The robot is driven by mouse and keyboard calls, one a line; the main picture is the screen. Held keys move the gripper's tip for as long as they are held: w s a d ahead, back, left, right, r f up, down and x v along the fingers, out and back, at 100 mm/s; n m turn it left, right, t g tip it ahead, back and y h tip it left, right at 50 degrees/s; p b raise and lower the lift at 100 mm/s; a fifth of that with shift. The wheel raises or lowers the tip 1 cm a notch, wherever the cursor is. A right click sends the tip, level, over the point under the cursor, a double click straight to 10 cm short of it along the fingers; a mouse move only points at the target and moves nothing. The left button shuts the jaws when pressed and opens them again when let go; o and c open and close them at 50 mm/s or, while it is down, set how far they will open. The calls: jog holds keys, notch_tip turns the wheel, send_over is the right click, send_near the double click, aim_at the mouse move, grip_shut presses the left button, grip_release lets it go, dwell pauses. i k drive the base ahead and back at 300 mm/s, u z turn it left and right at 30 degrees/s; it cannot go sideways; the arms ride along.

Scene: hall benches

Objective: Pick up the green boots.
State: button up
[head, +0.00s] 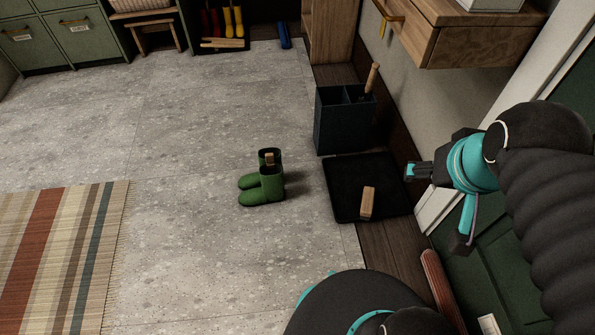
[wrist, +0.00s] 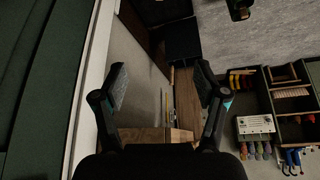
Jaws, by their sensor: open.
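The green boots (head: 263,188) stand upright side by side on the grey stone floor in the middle of the head view, toes to the left. A small tan piece shows at their tops. In the wrist view a dark green shape at the top edge, partly cut off, looks like the boots (wrist: 238,10). My gripper (head: 436,206) is at the right of the head view, apart from the boots. In the wrist view my gripper (wrist: 162,84) has its two fingers wide apart with nothing between them.
A black tray (head: 345,168) with a wooden block (head: 367,203) lies right of the boots. A dark bin (head: 345,128) stands behind it. A wooden wall drawer (head: 475,42) and green door (head: 500,262) are at right. A striped rug (head: 65,250) lies left. Floor around the boots is clear.

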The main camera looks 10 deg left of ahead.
aim_at(266, 185)
jog(key=u, duration=0.05)
jog(key=k, duration=0.5)
jog(key=u, duration=2.15)
jog(key=i, duration=1.45)
jog(key=z, duration=1.15)
